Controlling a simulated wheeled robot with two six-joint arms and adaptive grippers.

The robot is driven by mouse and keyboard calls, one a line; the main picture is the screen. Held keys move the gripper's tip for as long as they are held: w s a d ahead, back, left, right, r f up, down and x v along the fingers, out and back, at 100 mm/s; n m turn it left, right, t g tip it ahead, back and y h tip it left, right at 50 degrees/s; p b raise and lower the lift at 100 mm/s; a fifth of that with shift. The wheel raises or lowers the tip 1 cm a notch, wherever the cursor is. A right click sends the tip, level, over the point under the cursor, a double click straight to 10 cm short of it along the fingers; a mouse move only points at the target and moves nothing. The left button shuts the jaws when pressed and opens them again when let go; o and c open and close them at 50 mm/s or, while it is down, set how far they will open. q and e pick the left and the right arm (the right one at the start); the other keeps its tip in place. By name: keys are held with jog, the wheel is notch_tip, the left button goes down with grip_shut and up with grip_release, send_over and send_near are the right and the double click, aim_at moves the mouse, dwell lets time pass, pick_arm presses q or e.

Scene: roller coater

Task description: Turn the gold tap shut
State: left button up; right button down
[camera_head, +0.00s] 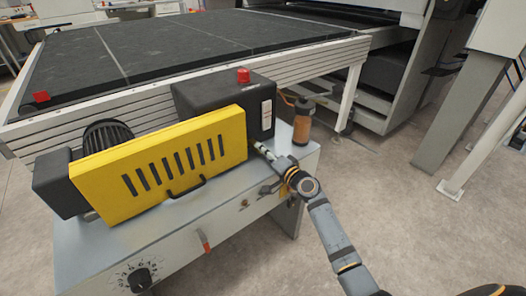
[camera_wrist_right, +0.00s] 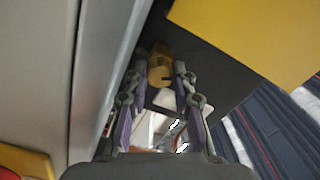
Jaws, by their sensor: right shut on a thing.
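In the right wrist view the gold tap (camera_wrist_right: 160,68) sits between the fingertips of my right gripper (camera_wrist_right: 161,72). The fingers are on either side of it and shut on it. My left gripper is in neither view.
A yellow slotted guard (camera_head: 160,165) and a black box with a red button (camera_head: 243,76) stand on the machine. An amber cylinder (camera_head: 302,122) stands at its right end. A red-handled lever (camera_head: 206,242) and a dial (camera_head: 139,279) are on its front. Open floor lies right.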

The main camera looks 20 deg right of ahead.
jog(key=shift+m, duration=1.4)
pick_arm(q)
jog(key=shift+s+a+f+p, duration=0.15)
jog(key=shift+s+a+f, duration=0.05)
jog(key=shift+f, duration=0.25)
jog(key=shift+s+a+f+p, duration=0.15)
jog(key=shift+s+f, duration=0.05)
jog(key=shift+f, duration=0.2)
pick_arm(e)
jog(key=shift+f+m, duration=0.1)
jog(key=shift+m, duration=0.3)
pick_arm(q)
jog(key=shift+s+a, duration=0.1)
pick_arm(e)
jog(key=c, duration=1.1)
grip_release()
jog(key=shift+s, duration=0.1)
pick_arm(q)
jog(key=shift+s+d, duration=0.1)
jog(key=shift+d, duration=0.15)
pick_arm(e)
jog(key=shift+f, duration=0.15)
